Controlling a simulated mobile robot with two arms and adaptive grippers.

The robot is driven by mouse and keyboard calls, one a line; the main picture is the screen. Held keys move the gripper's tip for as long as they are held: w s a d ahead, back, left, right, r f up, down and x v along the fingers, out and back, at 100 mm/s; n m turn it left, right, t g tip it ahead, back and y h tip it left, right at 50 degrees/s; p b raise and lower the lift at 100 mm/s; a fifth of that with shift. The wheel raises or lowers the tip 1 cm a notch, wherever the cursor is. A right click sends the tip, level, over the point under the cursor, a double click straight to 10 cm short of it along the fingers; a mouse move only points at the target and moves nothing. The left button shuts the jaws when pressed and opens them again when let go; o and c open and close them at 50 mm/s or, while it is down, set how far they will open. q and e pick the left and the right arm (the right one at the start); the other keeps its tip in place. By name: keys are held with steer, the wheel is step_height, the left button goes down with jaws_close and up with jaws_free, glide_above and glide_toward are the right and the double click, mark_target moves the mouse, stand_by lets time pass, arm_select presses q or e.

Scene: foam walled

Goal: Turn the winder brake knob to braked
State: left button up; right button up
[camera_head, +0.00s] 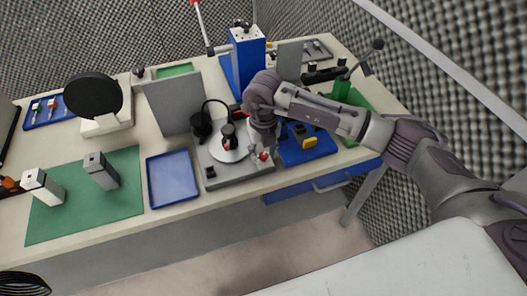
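A grey device with a white round platter (232,150) stands near the table's front edge; it looks like the winder. A black post with a dark top (228,136) rises from the platter. A small red and white knob-like part (264,156) shows at the right front of the device; I cannot tell for certain that it is the brake knob. My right gripper (263,147) points down right over this part, from the right. Its fingers are small and dark here, so I cannot tell their opening or whether they touch. My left gripper is out of view.
A blue tray (173,195) and a green mat (60,222) with two grey blocks lie to the left. A grey panel (173,103) and a tall blue box (247,60) stand behind. A blue stand (305,155) with a yellow part is close on the right.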

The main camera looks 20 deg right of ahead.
mark_target(264, 155)
stand_by(0.3)
step_height(264, 155, up, 12)
stand_by(0.4)
stand_by(0.4)
